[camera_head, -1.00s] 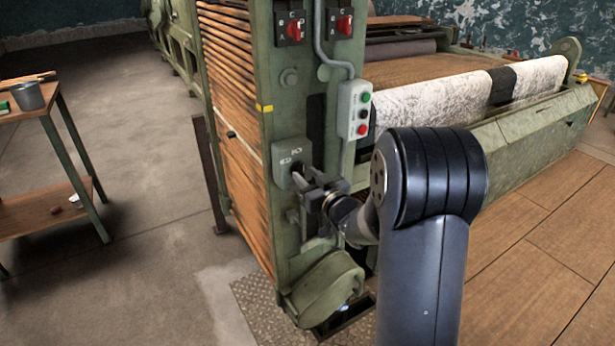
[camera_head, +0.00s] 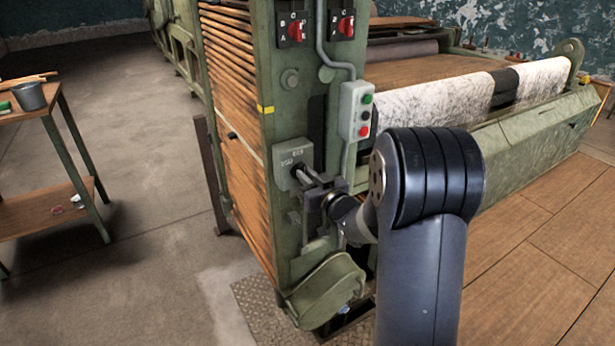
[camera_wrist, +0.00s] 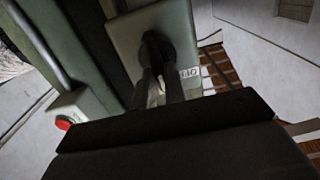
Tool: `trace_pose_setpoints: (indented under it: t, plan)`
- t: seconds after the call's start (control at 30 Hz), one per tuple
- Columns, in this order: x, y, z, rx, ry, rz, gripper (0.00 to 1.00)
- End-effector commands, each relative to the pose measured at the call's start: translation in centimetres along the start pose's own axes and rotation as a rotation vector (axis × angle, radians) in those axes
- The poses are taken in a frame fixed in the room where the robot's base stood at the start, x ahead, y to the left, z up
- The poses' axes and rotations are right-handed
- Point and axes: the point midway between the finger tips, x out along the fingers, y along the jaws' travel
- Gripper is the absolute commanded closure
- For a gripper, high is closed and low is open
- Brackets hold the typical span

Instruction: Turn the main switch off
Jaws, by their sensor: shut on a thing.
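The main switch is a grey box (camera_head: 288,152) with a dark knob, on the green machine's end post. In the wrist view its grey plate (camera_wrist: 182,25) fills the top middle, with a round dark knob (camera_wrist: 154,42) and a small white label. My gripper (camera_head: 301,178) reaches it from the right and is shut on the knob. In the wrist view the two fingers (camera_wrist: 160,82) meet at the knob and hide part of it. The knob's exact angle is hard to tell.
A grey button box (camera_head: 355,110) with green and red buttons hangs just above and right. Two red rotary switches (camera_head: 296,27) sit higher up. The green machine (camera_head: 520,125) carries a pale roll to the right. A wooden table (camera_head: 45,112) stands left across open floor.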

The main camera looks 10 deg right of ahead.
Motion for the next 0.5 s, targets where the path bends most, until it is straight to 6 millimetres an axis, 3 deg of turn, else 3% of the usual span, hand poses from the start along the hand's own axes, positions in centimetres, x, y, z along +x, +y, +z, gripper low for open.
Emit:
trace_pose_setpoints:
  t: [0.27, 0.5]
  plan:
    - [0.00, -0.07, 0.24, -0.068, 0.002, 0.000, 1.00]
    - [0.01, -0.25, 0.55, -0.235, 0.003, -0.001, 1.00]
